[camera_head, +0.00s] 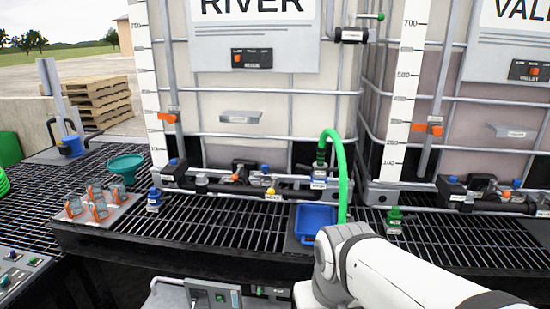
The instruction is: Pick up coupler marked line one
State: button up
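Several couplers carry small labels, and I cannot read "line one" on any of them. A blue coupler (154,200) with a white tag stands on the grating in front of the left tote. A green coupler (394,220) with a tag stands on the grating to the right of my arm. A green hose (341,160) arches from a tagged fitting (319,172) on the River tote's manifold and drops behind my arm. My white arm comes in from the lower right and bends downward near the bottom middle. My gripper is not visible.
The River tote (250,105) and Valley tote (470,110) stand behind the grating (240,218). A blue bin (313,216) sits close to my arm. A tray of cups (112,212) and a green funnel (125,165) are at left. A control box (212,295) is below the edge.

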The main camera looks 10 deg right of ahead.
aim_at(319, 172)
jog(key=i, duration=1.25)
jog(key=z, duration=0.6)
